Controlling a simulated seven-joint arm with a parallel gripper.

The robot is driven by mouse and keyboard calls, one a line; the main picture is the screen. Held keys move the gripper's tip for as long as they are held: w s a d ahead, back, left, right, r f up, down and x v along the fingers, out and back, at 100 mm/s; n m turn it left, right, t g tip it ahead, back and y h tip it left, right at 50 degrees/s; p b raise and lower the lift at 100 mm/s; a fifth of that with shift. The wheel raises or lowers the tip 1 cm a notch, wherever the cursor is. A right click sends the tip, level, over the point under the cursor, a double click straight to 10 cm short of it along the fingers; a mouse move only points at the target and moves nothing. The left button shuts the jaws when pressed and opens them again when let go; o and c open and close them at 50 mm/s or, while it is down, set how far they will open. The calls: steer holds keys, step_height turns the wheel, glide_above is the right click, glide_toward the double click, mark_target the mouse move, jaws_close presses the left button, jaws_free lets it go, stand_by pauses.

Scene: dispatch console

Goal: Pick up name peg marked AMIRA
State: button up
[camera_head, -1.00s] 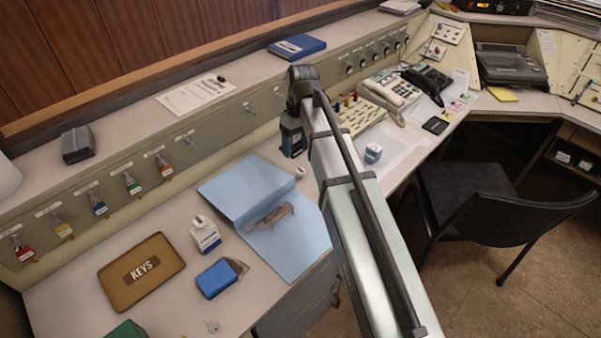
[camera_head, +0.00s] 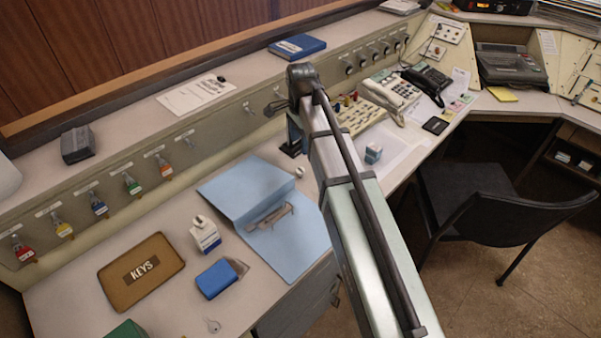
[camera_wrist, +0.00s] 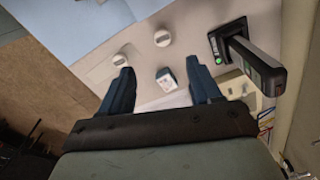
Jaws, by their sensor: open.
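Small coloured pegs (camera_head: 347,100) stand on the cream console board behind my arm in the head view. Their markings are too small to read, so I cannot tell which is AMIRA. In the wrist view my gripper (camera_wrist: 163,88) is open and its two dark blue fingers are apart with nothing held. A small white and teal box (camera_wrist: 167,78) shows between the fingers, on the desk beyond them. Part of a cream board (camera_wrist: 235,85) shows right of the fingers. In the head view my arm hides much of the area around the gripper.
A black-based upright object (camera_wrist: 240,45) stands close right of my fingers. Two white round knobs (camera_wrist: 162,38) lie near the blue folder (camera_head: 245,190). A telephone (camera_head: 398,92) stands beyond the board.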

steer(key=m, duration=0.3)
glide_above(300, 170)
steer(key=f, duration=0.8)
steer(key=shift+s+d+f, duration=0.1)
steer(key=shift+s, duration=0.15)
steer(key=shift+w+f, duration=0.15)
steer(key=shift+f, duration=2.7)
steer(key=c, duration=1.1)
steer(key=shift+r, duration=0.15)
